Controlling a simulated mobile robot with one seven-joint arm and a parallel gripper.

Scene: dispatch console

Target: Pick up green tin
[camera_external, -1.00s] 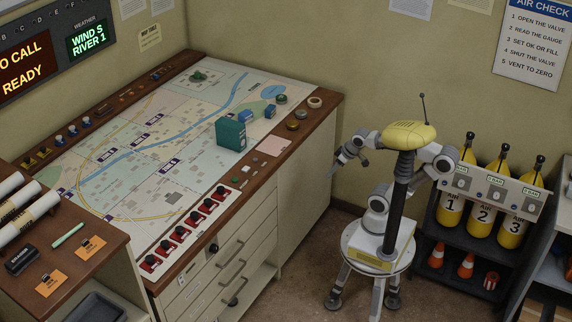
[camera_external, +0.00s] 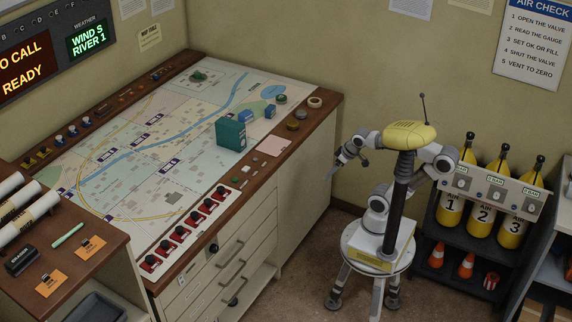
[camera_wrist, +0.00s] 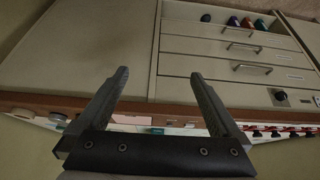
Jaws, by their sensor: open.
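A small round green tin (camera_external: 281,99) sits near the back right of the map table (camera_external: 328,97), by the wooden edge. A larger teal box (camera_external: 230,134) stands upright on the map. My gripper (camera_external: 351,166) is to the right of the table, beyond its right edge and apart from the tin. In the wrist view my gripper (camera_wrist: 160,73) is open, with nothing between the fingers. That view is upside down and faces the cabinet front (camera_wrist: 185,65); I cannot make out the green tin there.
A pink pad (camera_external: 273,145) lies in front. Red switches (camera_external: 185,232) line the front edge. Air cylinders (camera_external: 483,215) stand at the right.

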